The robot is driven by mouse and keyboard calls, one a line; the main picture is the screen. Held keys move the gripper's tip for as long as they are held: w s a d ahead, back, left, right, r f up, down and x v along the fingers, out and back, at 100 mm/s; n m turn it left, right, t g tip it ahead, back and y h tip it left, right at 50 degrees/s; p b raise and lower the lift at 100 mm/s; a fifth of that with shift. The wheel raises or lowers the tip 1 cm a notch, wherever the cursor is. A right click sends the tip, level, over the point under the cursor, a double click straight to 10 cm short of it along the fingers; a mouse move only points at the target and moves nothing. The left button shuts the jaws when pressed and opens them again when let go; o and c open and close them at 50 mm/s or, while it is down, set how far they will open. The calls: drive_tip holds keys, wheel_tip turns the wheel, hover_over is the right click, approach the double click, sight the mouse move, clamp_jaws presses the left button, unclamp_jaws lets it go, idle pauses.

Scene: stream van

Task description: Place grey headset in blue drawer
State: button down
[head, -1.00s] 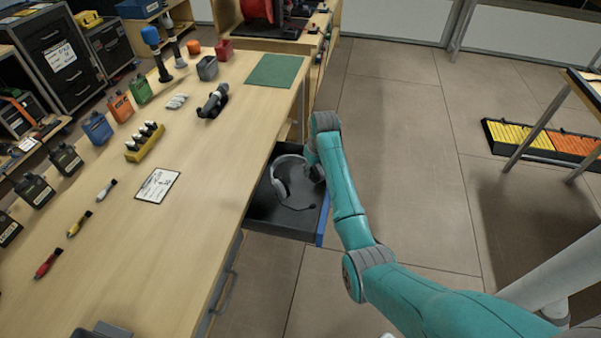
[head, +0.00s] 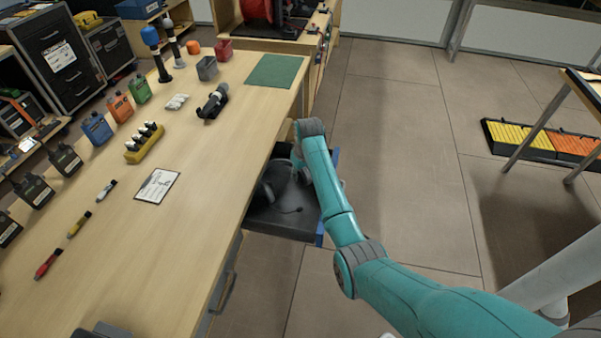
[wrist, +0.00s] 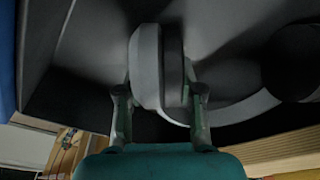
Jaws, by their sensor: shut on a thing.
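The grey headset (head: 271,188) is inside the open blue drawer (head: 319,232), low in it, with its thin microphone boom toward the front. In the wrist view, my gripper (wrist: 163,100) is shut on one earcup of the grey headset (wrist: 147,65). The headband curves away to the right, and the other, dark earcup (wrist: 292,62) shows at the right. In the head view, my forearm and wrist cover part of the drawer and hide the fingers. I cannot tell whether the headset touches the drawer floor.
The wooden workbench (head: 190,200) overhangs the drawer at its left. It carries a green mat (head: 275,70), a white card (head: 157,186), a microphone (head: 214,100) and several bottles and markers. Open floor (head: 400,150) lies to the right.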

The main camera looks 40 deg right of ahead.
drive_tip(key=c, duration=0.7)
unclamp_jaws()
drive_tip(key=r, duration=0.4)
drive_tip(key=s+r, duration=0.1)
drive_tip(key=r, duration=0.3)
drive_tip(key=s+r, duration=0.1)
drive_tip(key=r, duration=0.3)
drive_tip(key=shift+s+a, duration=0.15)
